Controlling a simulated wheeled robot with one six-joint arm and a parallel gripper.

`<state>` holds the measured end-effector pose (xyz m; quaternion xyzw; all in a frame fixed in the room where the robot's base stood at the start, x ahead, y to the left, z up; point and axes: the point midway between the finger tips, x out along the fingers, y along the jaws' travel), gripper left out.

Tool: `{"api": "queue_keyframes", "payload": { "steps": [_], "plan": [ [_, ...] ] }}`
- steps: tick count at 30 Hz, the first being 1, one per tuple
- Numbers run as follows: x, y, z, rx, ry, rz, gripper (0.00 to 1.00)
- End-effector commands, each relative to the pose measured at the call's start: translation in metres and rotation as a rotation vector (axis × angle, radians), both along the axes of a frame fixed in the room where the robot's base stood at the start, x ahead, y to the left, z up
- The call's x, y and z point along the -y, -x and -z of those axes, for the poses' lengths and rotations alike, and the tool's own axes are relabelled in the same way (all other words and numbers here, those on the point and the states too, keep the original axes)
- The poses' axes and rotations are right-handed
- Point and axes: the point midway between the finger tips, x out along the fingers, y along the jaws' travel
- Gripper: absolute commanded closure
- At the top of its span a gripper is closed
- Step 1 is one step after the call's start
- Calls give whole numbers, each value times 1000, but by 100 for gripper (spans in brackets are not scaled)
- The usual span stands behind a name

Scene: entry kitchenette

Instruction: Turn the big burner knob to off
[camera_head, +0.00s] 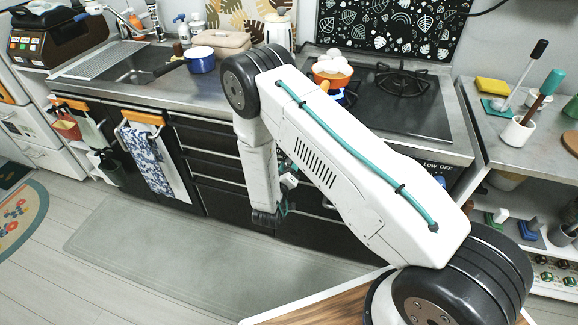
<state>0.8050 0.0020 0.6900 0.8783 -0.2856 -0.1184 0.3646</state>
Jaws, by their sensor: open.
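The stove (425,115) has a black top and a front panel with a "LOW OFF" marking (437,167) at its right end. My arm crosses in front of the panel, and I cannot make out the big burner knob. An orange pot (331,80) with white, egg-like things sits on the left burner. The right burner (403,82) is bare. My gripper (289,181) is partly hidden behind my arm, in front of the dark cabinet fronts below the stove. It is open, and no held object shows.
The left counter holds a sink (137,65), a blue pot (200,60) and a kettle (279,28). The right counter (512,150) holds brushes and a white cup (517,131). A wooden surface (330,305) is at the front. The grey floor mat (190,250) is clear.

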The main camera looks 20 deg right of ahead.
Motion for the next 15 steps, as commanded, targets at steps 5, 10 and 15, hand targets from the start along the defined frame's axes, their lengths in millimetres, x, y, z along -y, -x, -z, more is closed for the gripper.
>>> {"api": "queue_keyframes", "payload": {
  "steps": [5, 10, 15],
  "plan": [
    [0, 0, 0, 0, 0, 0, 72],
    [0, 0, 0, 1, -1, 0, 86],
    [0, 0, 0, 12, -18, -1, 86]
  ]
}}
